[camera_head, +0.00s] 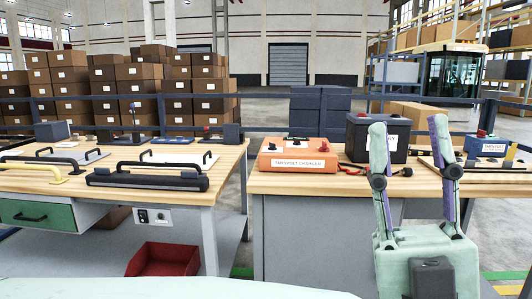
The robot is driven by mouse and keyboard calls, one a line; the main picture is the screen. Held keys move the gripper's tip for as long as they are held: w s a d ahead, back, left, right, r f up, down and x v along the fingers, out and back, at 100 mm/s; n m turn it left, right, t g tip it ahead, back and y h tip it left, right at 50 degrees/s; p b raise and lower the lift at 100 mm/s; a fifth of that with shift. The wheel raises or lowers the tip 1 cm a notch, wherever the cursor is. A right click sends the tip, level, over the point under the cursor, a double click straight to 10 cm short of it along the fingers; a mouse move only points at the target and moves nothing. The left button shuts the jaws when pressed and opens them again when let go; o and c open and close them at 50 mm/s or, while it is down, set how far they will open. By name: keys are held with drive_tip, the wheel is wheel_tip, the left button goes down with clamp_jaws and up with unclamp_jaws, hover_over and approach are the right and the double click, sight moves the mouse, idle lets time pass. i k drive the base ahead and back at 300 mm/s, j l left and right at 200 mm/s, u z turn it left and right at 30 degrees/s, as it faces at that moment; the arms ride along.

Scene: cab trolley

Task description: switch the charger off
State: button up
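The charger (297,160) is an orange box with a white label on its front, standing on the right workbench left of centre. Its sloped top carries a red knob or button (323,147), a dark control near the middle and a dark control on a pale patch at the left. Their settings are too small to read. My gripper (408,130) is at the right, fingers pointing up and spread wide apart, with nothing between them. It appears in front of the bench, apart from the charger. Its left finger hides part of a black box.
The black battery-like box (362,135) stands right of the charger, with red and black cable clamps (351,168) beside it. A blue box (486,146) is at the right. The left bench (140,195) holds black-handled trays. A gap separates the benches. Bare bench top lies before the charger.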

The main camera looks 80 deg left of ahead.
sight(324, 149)
drive_tip(key=u, duration=2.35)
